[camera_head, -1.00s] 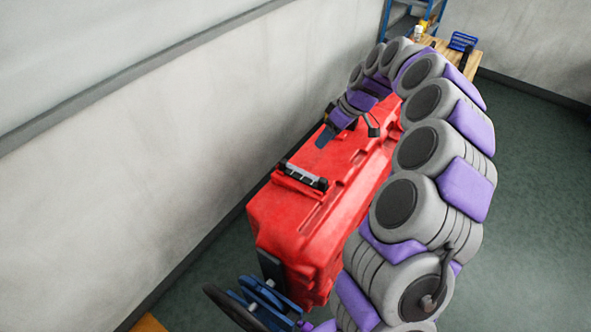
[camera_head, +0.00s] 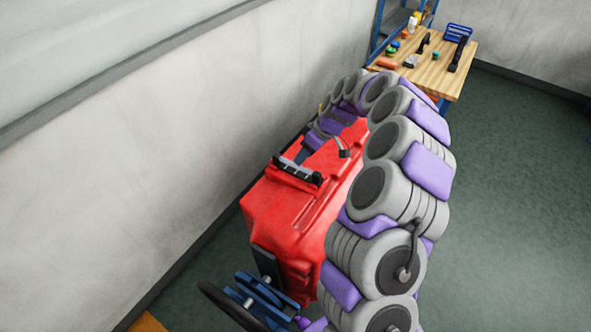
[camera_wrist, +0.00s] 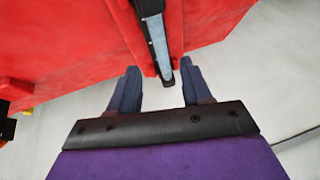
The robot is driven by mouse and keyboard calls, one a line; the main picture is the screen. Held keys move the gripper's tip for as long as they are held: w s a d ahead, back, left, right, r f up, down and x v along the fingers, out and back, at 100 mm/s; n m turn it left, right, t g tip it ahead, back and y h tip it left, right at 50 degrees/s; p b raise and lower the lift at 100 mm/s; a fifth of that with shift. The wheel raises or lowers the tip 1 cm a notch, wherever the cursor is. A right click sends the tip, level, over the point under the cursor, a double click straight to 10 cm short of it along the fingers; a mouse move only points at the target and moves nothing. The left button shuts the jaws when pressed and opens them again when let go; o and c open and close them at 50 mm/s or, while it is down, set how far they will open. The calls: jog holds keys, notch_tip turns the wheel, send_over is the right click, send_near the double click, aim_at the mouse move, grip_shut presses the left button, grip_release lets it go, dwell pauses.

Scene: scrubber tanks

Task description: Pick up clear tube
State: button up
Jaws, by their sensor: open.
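A pale grey-blue strip, which looks like the clear tube (camera_wrist: 159,42), lies along a black holder (camera_wrist: 140,8) on the red tank machine (camera_wrist: 60,45) in the wrist view. In the head view the black holder (camera_head: 298,170) with pale parts sits on top of the red machine (camera_head: 285,215). My gripper (camera_wrist: 160,80) is open and empty, its two dark blue fingers apart on either side of the strip's near end. In the head view my gripper (camera_head: 308,148) is just beyond the holder, partly hidden by my arm. Contact with the tube cannot be told.
A pale wall (camera_head: 200,130) runs close along the machine's left side. A wooden table (camera_head: 437,72) with bottles, a blue basket (camera_head: 458,33) and small items stands at the back. Green floor (camera_head: 510,200) on the right is clear.

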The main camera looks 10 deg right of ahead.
jog(key=shift+f, duration=0.35)
jog(key=x, duration=0.4)
jog(key=shift+s+a+f+b, duration=0.15)
jog(key=shift+a+f+b, duration=0.05)
jog(key=shift+b, duration=0.2)
jog(key=shift+a, duration=0.25)
jog(key=shift+d, duration=0.45)
jog(key=c, duration=0.5)
jog(key=shift+a+r, duration=0.1)
jog(key=shift+a, duration=0.1)
grip_shut()
